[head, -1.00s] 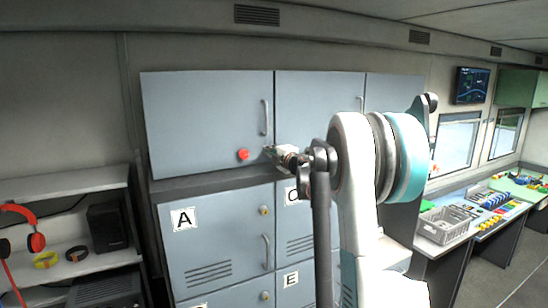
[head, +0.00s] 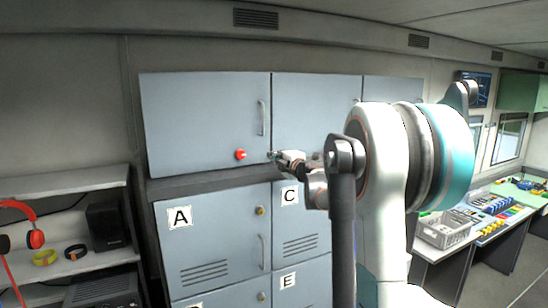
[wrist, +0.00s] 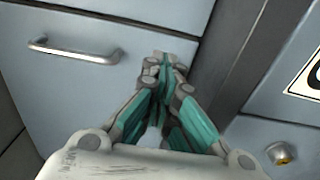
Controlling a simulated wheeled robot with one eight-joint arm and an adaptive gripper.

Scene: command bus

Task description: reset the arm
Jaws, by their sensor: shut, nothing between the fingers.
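My gripper (head: 272,155) is in front of the blue-grey upper cabinets in the head view, close to the lower edge of the upper doors. Its fingers are together with nothing between them, as the wrist view (wrist: 163,62) also shows. In the wrist view a metal door handle (wrist: 75,50) is to the left of the fingers, apart from them. Whether the fingertips touch the door behind them cannot be told. My arm stretches across the right half of the head view and hides part of the cabinets.
A red button (head: 240,155) sits on the upper left door (head: 200,115). Lettered lockers, such as A (head: 180,216), stand below. Shelves with red headphones (head: 30,235) are at left. A grey basket (head: 448,228) stands on the right-hand counter. Open floor shows at lower right.

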